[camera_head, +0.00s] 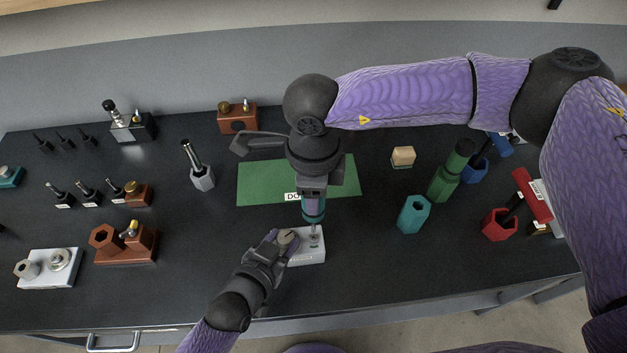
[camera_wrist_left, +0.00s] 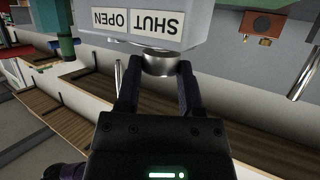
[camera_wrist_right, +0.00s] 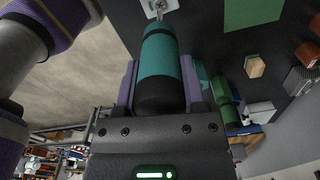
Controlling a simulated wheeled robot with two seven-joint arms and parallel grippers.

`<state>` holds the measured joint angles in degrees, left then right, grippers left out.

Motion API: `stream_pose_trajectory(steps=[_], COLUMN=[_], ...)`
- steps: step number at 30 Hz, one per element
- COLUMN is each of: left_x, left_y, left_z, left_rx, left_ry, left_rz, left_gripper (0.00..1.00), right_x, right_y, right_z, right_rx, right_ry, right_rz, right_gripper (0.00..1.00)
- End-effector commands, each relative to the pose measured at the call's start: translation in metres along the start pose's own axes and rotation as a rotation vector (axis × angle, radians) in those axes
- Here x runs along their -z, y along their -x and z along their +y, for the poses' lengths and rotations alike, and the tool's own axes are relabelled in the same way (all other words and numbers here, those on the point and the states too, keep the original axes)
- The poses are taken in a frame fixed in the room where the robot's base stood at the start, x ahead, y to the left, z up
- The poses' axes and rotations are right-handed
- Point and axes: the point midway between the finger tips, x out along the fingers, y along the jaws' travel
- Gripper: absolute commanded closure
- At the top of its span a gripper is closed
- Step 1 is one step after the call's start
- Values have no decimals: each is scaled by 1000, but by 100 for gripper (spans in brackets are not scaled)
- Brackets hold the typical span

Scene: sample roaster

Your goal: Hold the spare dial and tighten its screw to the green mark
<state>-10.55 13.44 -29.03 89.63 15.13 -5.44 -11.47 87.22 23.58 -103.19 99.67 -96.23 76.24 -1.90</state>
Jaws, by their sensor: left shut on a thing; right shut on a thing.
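The spare dial, a white block (camera_head: 308,258) with a round metal knob (camera_wrist_left: 158,62), stands near the table's front edge. OPEN and SHUT labels show upside down in the left wrist view. My left gripper (camera_head: 283,240) is shut on the knob from the front left. My right gripper (camera_head: 313,192) is above the block, shut on a teal and black screwdriver (camera_wrist_right: 162,62). Its metal shaft points down at the screw area on the block's right part. I cannot tell whether the tip is seated. I cannot make out the green mark.
A green mat (camera_head: 262,182), its label partly covered, lies behind. A teal hexagonal holder (camera_head: 413,214), a green one (camera_head: 443,185) and a red one (camera_head: 497,226) stand right. Brown blocks (camera_head: 125,247) and another white block (camera_head: 48,270) stand left.

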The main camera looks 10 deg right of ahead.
Motion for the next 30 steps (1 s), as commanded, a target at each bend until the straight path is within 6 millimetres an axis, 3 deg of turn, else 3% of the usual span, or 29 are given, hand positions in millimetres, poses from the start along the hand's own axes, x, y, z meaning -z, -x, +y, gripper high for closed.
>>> stream_pose_trajectory(steps=[30], left_x=[0], left_y=[0], left_z=[0], left_rx=[0], left_ry=[-1], left_rz=[-1], left_gripper=[100], right_x=[0], right_y=[-11], right_z=[0], right_rx=[-1], right_ry=[0], right_rz=[-1], right_gripper=[100])
